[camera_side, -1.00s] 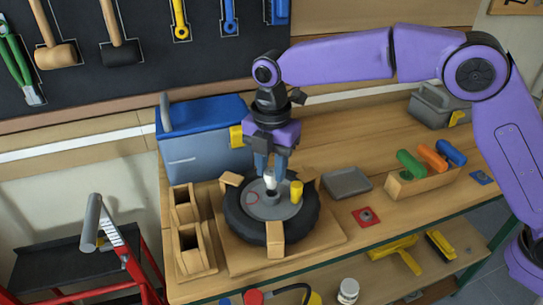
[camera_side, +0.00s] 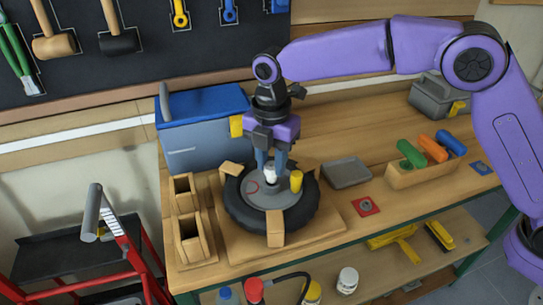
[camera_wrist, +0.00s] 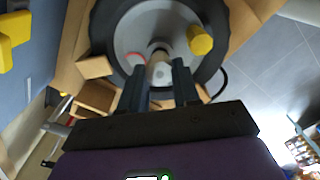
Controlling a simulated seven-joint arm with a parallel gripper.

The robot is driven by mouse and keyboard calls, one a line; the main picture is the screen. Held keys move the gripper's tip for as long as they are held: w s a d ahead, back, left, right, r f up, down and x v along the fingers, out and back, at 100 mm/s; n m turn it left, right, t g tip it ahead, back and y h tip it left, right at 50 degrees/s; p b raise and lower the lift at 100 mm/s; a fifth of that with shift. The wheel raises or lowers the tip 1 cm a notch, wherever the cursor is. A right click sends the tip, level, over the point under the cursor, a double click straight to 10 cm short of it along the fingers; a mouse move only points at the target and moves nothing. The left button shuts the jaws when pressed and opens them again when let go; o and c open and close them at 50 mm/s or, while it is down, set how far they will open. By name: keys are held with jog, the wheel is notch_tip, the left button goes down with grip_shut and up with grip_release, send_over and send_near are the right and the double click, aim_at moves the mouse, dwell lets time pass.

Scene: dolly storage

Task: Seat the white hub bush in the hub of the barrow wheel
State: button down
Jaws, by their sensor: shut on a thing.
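The barrow wheel (camera_side: 240,212) lies flat on a wooden board, with a black tyre and a grey disc; it also shows in the wrist view (camera_wrist: 128,38). My gripper (camera_side: 271,166) points down over the wheel's middle, shut on the white hub bush (camera_side: 270,173). In the wrist view the bush (camera_wrist: 161,73) sits between the two dark fingers (camera_wrist: 163,76). The bush is upright at the hub (camera_side: 271,186) in the disc's middle. Its lower end and the hub opening are partly hidden, so I cannot tell whether it has entered.
A yellow peg (camera_side: 296,181) stands on the disc close to the right of my gripper. Wooden blocks (camera_side: 275,228) surround the tyre. A blue-lidded box (camera_side: 205,130) stands behind left. A grey tray (camera_side: 346,173) and red plate (camera_side: 365,206) lie to the right.

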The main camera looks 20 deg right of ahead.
aim_at(272, 166)
jog(key=shift+f, duration=1)
jog(key=shift+f, duration=0.35)
dwell(0.4)
jog(key=c, duration=0.7)
grip_release()
jog(key=shift+c, duration=0.2)
jog(key=shift+r, duration=0.1)
notch_tip(272, 166, up, 17)
jog(key=shift+r, duration=0.15)
